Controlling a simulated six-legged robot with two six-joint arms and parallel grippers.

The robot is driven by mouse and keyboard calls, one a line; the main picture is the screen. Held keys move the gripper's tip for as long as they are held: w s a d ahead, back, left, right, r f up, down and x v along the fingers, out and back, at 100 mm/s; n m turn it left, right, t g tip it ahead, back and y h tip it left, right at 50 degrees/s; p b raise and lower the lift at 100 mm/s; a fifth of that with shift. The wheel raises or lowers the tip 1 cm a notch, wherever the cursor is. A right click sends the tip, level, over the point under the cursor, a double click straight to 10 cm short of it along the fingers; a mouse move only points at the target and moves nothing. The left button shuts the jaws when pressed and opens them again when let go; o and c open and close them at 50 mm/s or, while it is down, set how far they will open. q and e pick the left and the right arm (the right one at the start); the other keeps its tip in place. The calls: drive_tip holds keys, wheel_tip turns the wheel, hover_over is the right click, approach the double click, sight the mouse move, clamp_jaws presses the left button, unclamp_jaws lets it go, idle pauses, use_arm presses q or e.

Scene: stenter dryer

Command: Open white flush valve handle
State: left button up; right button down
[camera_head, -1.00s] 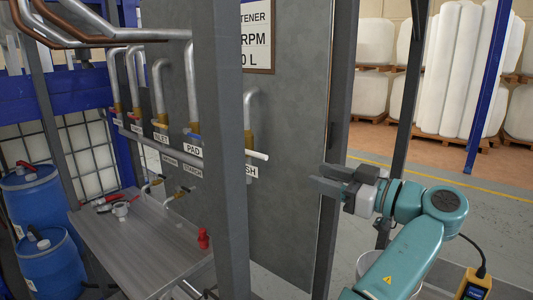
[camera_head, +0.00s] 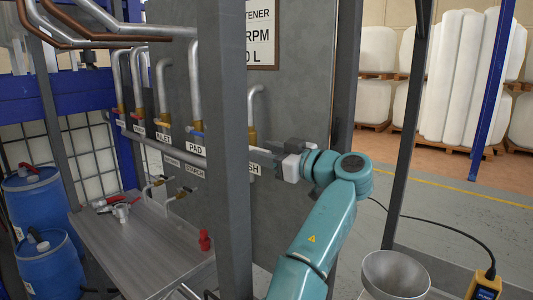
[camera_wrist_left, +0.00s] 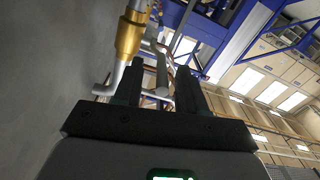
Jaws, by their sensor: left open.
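The flush valve has a brass body (camera_head: 252,136) under a grey bent pipe on the grey panel, with a partly covered label ending in "SH" (camera_head: 256,169) below. Its white handle is hidden in the head view now, behind my left gripper (camera_head: 262,157) or the post. The left gripper is open, its fingers pointing left across the valve just below the brass. In the left wrist view the picture is upside down. The brass body (camera_wrist_left: 130,37) is left of my open fingers (camera_wrist_left: 159,68). A pale piece at the top edge may be the handle. I cannot tell contact.
A grey upright post (camera_head: 223,150) stands close left of the gripper. Several more labelled valves line the pipe (camera_head: 165,141) behind it. A metal table (camera_head: 145,245) with a red-handled fitting and blue drums (camera_head: 50,262) are at left.

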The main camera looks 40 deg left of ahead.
use_arm(q)
drive_tip(key=shift+s+a+r, duration=0.1)
drive_tip(key=shift+s+a, duration=0.25)
drive_tip(key=shift+a, duration=0.05)
drive_tip(key=shift+w+d, duration=0.2)
drive_tip(key=shift+w, duration=0.1)
clamp_jaws()
drive_tip(key=shift+s, duration=0.1)
drive_tip(key=r+h+p, duration=0.1)
drive_tip(key=p, duration=0.2)
drive_tip(key=shift+a+r, duration=0.1)
drive_tip(key=shift+r, duration=0.15)
drive_tip(key=shift+p, duration=0.35)
drive_tip(key=shift+f, duration=0.2)
unclamp_jaws()
